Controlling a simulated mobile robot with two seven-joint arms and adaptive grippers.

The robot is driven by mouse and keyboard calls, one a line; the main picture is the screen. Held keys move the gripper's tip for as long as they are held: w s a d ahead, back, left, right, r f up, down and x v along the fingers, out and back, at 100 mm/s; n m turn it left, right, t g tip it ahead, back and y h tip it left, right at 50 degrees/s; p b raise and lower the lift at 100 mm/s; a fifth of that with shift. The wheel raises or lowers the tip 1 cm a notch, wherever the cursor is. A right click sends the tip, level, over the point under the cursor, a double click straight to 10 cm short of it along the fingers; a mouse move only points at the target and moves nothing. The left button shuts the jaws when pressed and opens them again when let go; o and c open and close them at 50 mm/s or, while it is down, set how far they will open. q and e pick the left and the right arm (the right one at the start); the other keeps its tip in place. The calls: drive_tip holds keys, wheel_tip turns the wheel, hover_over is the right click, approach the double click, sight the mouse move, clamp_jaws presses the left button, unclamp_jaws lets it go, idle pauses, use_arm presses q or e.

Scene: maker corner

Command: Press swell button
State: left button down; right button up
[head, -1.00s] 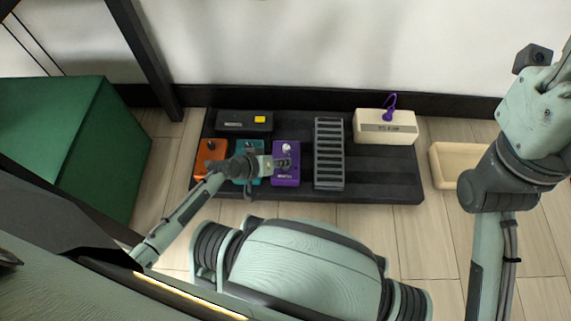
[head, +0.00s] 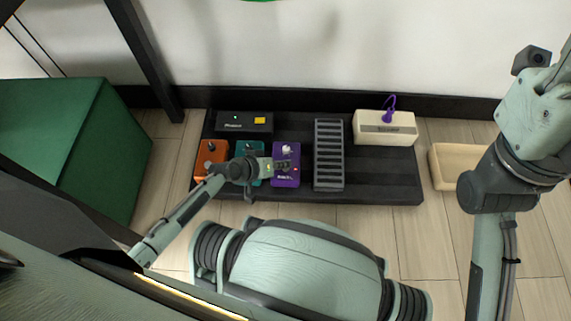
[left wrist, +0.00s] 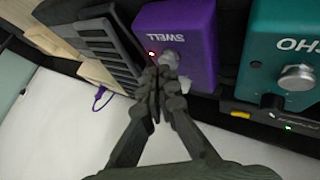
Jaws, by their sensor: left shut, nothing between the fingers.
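The purple pedal (head: 286,180) labelled SWELL stands on the dark pedalboard (head: 384,178). It also shows in the left wrist view (left wrist: 200,28), where a small red light is lit. Its silver round button (left wrist: 169,60) is beside that light, partly behind my fingertips. A pale knob (head: 287,149) stands on the pedal's far part. My left gripper (head: 291,166) is shut and empty over the purple pedal. In the left wrist view its fingertips (left wrist: 159,68) are at the button; I cannot tell whether they touch it. My right arm is at the right; its gripper is out of view.
A teal pedal (left wrist: 270,45) and an orange pedal (head: 209,155) stand left of the purple one. A grey ridged pedal (head: 329,155) is close on its right. A black box (head: 240,124) and a cream box (head: 382,128) stand behind. A beige tray (head: 441,177) lies right.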

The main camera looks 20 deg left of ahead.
use_arm(q)
wheel_tip(320, 180, up, 6)
drive_tip(key=p, duration=0.6)
drive_tip(key=shift+r, duration=0.1)
drive_tip(key=shift+a, duration=0.1)
